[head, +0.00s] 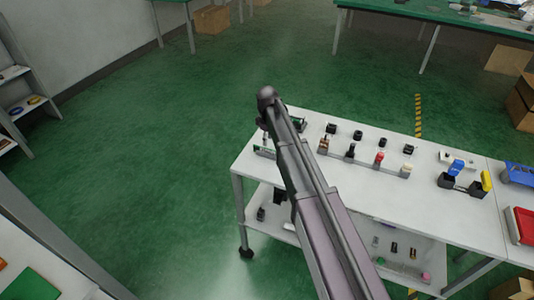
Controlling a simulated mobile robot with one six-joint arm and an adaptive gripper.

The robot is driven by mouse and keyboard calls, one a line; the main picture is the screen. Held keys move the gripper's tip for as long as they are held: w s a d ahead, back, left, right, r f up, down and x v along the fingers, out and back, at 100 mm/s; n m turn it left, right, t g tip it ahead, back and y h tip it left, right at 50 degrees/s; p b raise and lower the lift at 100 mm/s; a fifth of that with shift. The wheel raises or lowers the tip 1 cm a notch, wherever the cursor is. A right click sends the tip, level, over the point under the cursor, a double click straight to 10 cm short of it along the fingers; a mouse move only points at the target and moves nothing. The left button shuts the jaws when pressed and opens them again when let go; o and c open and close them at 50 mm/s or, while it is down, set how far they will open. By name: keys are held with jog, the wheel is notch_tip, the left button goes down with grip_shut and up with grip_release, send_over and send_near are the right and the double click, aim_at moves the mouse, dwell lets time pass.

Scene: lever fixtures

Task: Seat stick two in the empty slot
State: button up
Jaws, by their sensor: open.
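On the white table (430,200) in the head view, a front row of small upright pieces stands on a pale strip: a brown one (323,146), a black one (350,151), a red-topped one (379,159) and a pale grey one (405,170). Several small black pieces (357,135) stand in a row behind. I cannot tell which piece is stick two, nor make out the empty slot. My arm crosses over the table's left part and hides some of it. My gripper does not show.
Dark blocks with a blue lever (456,168) and a yellow lever (486,180) stand on the table's right part. Blue (518,175) and red (523,226) bins are at the right edge. A lower shelf (410,245) holds small items. Green floor (170,150) is clear to the left.

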aim_at(268, 152)
jog(key=shift+f+b, duration=2.3)
jog(key=shift+f, duration=0.15)
grip_shut()
